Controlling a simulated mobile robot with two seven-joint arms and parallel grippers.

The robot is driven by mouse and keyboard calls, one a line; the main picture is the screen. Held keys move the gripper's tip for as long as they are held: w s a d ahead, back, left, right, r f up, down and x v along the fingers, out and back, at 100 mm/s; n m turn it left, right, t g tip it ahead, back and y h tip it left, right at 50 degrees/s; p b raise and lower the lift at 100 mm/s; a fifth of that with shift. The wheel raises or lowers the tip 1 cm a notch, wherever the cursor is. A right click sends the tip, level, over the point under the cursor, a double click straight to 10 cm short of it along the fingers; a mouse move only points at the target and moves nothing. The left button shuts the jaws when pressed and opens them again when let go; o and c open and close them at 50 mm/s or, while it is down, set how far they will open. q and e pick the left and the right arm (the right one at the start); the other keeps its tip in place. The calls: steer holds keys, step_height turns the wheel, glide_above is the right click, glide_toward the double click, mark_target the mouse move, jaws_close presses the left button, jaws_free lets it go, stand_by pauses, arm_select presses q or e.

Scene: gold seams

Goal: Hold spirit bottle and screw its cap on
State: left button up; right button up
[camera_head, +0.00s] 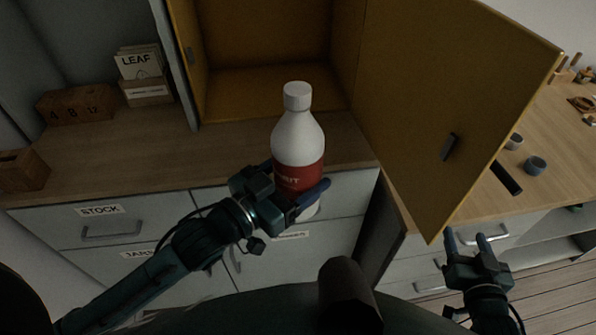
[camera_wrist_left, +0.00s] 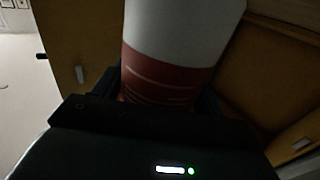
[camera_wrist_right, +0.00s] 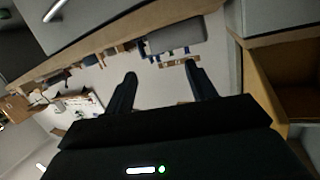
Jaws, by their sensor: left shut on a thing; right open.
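The spirit bottle (camera_head: 298,143) is white with a red label. It is upright in front of the counter edge, in the middle of the head view. A white ribbed cap (camera_head: 297,96) sits on its neck; how tightly cannot be told. My left gripper (camera_head: 300,194) is shut around the bottle's lower label. The left wrist view shows the bottle (camera_wrist_left: 180,50) close up between the fingers, its top out of frame. My right gripper (camera_head: 470,243) is open and empty at the lower right, well apart from the bottle; its spread fingers show in the right wrist view (camera_wrist_right: 160,88).
An open yellow cabinet (camera_head: 265,90) stands behind the bottle, its door (camera_head: 450,100) swung out between bottle and right-hand counter. Drawers (camera_head: 120,225) lie below. Boxes (camera_head: 75,103) and a LEAF carton (camera_head: 143,72) stand at left. Small jars (camera_head: 535,165) stand at right.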

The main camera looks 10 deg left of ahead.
arm_select(q)
steer(key=shift+r, duration=0.35)
steer(key=w+a+r+n+t+y, duration=0.3)
steer(key=w+a+r, duration=0.5)
steer(key=w+a, duration=0.3)
steer(key=w+n+y, duration=0.1)
steer(key=w+y, duration=0.1)
steer(key=w, duration=0.1)
steer(key=shift+w+r+y+b, duration=0.2)
steer(key=shift+y+b, duration=0.1)
steer(key=shift+y, duration=0.1)
arm_select(e)
steer(key=s+a+f+n+g+y, duration=0.2)
steer(key=s+a+f, duration=0.1)
steer(key=s+a, duration=0.2)
steer(key=s+a+f+n+g+y, duration=0.2)
steer(key=s+a, duration=0.3)
steer(key=a, duration=0.5)
steer(key=shift+a+f+g, duration=0.15)
steer(key=shift+f+g, duration=0.25)
steer(key=shift+f, duration=0.45)
arm_select(q)
steer(key=shift+f, duration=0.1)
step_height(320, 180, down, 6)
arm_select(e)
steer(key=shift+f+n, duration=0.15)
steer(key=shift+n, duration=0.15)
arm_select(q)
steer(key=shift+f, duration=0.1)
